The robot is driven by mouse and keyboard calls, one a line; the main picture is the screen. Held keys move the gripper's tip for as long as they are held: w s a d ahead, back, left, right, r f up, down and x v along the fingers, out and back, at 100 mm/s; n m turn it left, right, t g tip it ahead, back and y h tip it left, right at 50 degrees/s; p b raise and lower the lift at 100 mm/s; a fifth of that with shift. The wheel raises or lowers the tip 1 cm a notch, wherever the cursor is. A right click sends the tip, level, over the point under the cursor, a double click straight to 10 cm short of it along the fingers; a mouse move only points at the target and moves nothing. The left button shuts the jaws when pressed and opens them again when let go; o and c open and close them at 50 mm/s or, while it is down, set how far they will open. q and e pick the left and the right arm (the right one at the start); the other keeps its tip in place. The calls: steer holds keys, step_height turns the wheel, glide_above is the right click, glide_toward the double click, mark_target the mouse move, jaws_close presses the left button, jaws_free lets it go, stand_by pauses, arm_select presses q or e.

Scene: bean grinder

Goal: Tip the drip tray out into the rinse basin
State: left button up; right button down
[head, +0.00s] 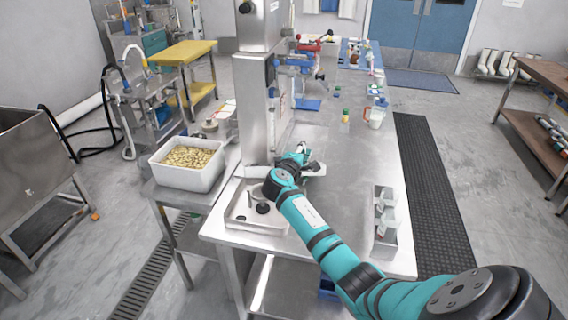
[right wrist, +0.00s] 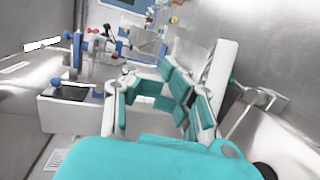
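My right gripper (head: 304,157) is at the foot of the steel column, beyond the pale square tray. In the right wrist view its two fingers (right wrist: 158,104) are spread apart, with no clear hold on anything. The pale square tray (head: 236,222) lies flat on the near left corner of the steel table, with dark round pieces in it. It looks like the drip tray. My right arm covers part of its right side. A steel basin on legs (head: 30,150) stands at the far left; a sink with taps (head: 150,92) stands behind it. I cannot tell which is the rinse basin. My left gripper is out of view.
A white bin of beans (head: 188,165) stands on a side table left of the column (head: 262,100). A jug (head: 375,117) and small bottles stand farther back. The floor between basin and bin is mostly clear.

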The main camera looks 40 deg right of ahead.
steer(key=s+a+r+p, duration=0.1)
steer(key=s+r+p, duration=0.1)
steer(key=s+p, duration=0.3)
steer(key=s+a+r+p, duration=0.2)
steer(key=s+p, duration=0.4)
steer(key=s, duration=0.3)
steer(key=shift+s+r, duration=0.2)
steer(key=shift+r, duration=0.1)
stand_by(1.5)
